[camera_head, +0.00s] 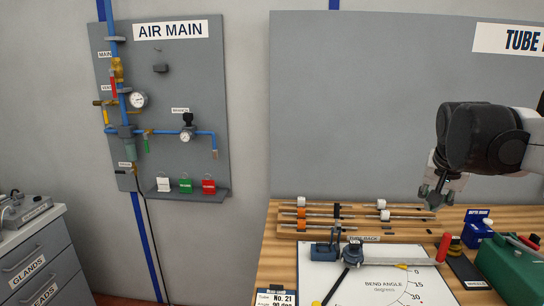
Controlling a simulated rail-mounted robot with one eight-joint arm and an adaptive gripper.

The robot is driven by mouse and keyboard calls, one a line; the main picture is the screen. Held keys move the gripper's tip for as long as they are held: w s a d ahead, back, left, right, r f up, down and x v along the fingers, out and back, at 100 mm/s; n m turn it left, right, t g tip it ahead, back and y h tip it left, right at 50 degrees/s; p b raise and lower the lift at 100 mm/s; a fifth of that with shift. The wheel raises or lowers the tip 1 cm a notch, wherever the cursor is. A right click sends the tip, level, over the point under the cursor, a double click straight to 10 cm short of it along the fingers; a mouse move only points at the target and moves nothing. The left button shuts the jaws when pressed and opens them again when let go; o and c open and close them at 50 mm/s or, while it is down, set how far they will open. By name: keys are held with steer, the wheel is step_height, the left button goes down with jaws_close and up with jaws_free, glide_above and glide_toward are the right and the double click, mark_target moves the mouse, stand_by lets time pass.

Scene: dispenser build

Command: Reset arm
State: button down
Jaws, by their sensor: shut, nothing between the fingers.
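My gripper (434,195) is at the end of my arm, which comes in from the right edge. It points down and is held above the right part of the wooden bench (262,272). The fingers are shut, with nothing held. They look apart from the tube rack (292,229) and its tubes behind and below. The rest of my arm lies outside the view on the right.
A bending tool with a red-ended lever (442,248) sits over a white bend angle board (385,287). A green case (512,262) and a blue block (477,228) stand at right. The AIR MAIN panel (210,90) hangs at left; grey drawers (30,262) stand lower left.

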steer(key=s+a+f+n+t+y, duration=0.1)
steer(key=s+a+f+n, duration=0.2)
steer(key=s+a+f, duration=0.2)
steer(key=s+a+f+n+t+y, duration=0.1)
steer(key=s+a+f+n, duration=0.3)
steer(key=s+a, duration=0.7)
steer(key=a+f, duration=0.1)
steer(key=a, duration=0.3)
steer(key=shift+s+a+f+y, duration=0.2)
steer(key=shift+s+a+y, duration=0.1)
steer(key=shift+s+a, duration=0.1)
steer(key=c, duration=2.3)
jaws_free()
steer(key=shift+s+a+f, duration=0.15)
steer(key=shift+s+f, duration=0.05)
steer(key=shift+o, duration=1.4)
steer(key=shift+s+f+t, duration=0.1)
steer(key=shift+t, duration=0.2)
steer(key=o, duration=0.3)
